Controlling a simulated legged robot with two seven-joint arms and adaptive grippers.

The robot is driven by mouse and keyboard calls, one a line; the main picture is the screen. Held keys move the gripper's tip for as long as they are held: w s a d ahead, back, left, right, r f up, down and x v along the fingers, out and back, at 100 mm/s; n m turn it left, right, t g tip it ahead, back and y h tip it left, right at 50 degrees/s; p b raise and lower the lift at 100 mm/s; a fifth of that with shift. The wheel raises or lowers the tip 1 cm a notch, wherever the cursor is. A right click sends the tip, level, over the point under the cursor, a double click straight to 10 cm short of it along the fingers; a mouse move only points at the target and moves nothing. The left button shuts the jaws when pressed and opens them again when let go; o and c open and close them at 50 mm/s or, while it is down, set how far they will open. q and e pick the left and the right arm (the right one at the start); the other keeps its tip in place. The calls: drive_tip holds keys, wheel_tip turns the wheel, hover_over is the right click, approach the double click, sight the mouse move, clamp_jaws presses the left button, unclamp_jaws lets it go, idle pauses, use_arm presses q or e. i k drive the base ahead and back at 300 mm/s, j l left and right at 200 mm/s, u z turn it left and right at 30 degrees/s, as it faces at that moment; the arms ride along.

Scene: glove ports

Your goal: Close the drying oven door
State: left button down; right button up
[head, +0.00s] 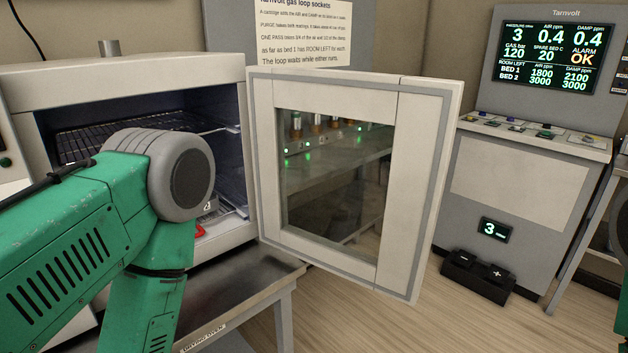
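The drying oven (110,75) is a pale box on a metal stand at the left, with wire racks (95,140) in its dark inside. Its door (420,130) stands wide open, swung out to the right, with a window through which a shelf and green lights show. My green left arm with a grey joint crosses in front of the oven opening and hides part of it. Neither gripper is in view. I cannot tell whether the left arm touches the oven.
The metal stand (255,278) has a bare top edge below the oven. A Tarnvolt console (535,170) with a screen stands at the right, with a black pedal box (478,275) on the floor. Wooden floor (390,325) is clear below the door.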

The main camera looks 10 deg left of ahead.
sight(424, 112)
drive_tip(key=i+l+u, duration=0.5)
drive_tip(key=u, duration=0.2)
drive_tip(key=i+l+u, duration=0.15)
drive_tip(key=l+u, duration=0.2)
drive_tip(key=l, duration=0.15)
drive_tip(key=i+l+u, duration=0.15)
drive_tip(key=l+u, duration=0.95)
drive_tip(key=l, duration=0.25)
drive_tip(key=i+l+u, duration=0.1)
drive_tip(key=l+u, duration=0.65)
drive_tip(key=l, duration=0.15)
drive_tip(key=k+u, duration=0.2)
drive_tip(key=k, duration=0.8)
